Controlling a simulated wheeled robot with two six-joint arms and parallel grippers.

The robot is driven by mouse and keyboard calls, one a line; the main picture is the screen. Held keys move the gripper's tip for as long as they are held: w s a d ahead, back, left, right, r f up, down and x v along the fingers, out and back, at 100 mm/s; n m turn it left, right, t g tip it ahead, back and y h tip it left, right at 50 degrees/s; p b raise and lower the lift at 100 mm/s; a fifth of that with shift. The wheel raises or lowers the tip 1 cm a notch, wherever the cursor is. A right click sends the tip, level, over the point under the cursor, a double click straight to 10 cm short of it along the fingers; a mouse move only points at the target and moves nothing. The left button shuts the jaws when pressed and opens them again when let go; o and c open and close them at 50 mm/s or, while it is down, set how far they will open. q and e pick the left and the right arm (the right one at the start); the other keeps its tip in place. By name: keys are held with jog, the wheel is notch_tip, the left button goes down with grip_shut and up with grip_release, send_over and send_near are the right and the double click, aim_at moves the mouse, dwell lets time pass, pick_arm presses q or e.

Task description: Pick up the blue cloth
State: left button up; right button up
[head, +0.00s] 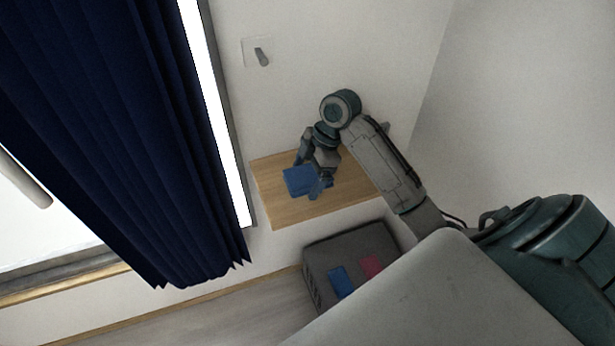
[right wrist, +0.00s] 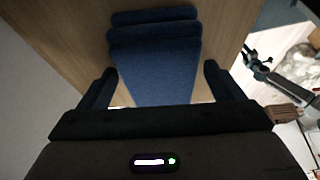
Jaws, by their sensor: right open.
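The blue cloth (head: 299,181) lies folded on a small wooden shelf (head: 280,211) against the wall. In the right wrist view the cloth (right wrist: 155,65) shows as stacked folds, between and ahead of the fingers. My right gripper (head: 310,176) is over the shelf with its fingers on either side of the cloth. In the right wrist view the right gripper (right wrist: 158,85) is open, with a gap beside the cloth near each finger. Whether a finger touches the cloth cannot be told. My left gripper is not clearly in the head view.
A dark blue curtain (head: 110,130) hangs beside a bright window left of the shelf. A grey box (head: 319,262) below the shelf has a blue piece (head: 341,281) and a pink piece (head: 371,266) on top. A wall fixture (head: 261,55) is above.

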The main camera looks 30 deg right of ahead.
jog(key=shift+f, duration=0.1)
jog(key=shift+c, duration=0.2)
jog(key=c, duration=1)
